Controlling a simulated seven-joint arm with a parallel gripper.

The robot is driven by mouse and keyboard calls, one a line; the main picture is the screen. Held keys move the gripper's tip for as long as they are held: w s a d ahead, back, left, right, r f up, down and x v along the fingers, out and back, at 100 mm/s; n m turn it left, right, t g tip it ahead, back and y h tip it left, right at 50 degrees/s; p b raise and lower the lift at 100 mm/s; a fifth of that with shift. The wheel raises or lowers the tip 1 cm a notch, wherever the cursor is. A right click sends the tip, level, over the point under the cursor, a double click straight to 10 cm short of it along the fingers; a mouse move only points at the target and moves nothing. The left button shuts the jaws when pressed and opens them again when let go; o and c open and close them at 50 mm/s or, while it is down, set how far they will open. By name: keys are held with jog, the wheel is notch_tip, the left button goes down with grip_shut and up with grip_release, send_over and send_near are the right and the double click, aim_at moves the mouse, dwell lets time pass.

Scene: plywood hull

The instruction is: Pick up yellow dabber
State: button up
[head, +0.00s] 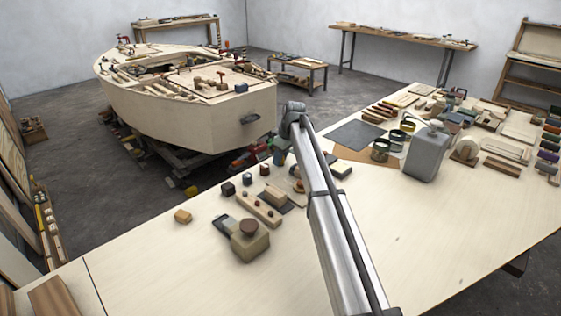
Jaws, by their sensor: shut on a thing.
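My arm reaches up from the bottom of the head view and bends at a grey joint. My gripper (281,154) is small, dark and partly hidden just below that joint, over the far edge of the bench. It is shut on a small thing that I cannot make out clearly. I cannot pick out a yellow dabber with certainty. A small yellowish-tan block (183,216) lies alone on the bench, left of my arm and apart from the gripper.
A tan jug with a brown cap (249,240) and a wooden strip with knobs (259,208) stand left of my arm. A grey canister (427,153) and a metal can (380,150) stand to the right. The near bench top (180,280) is clear. A plywood hull (190,112) stands beyond.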

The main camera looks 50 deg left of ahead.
jog(key=shift+c, duration=1.3)
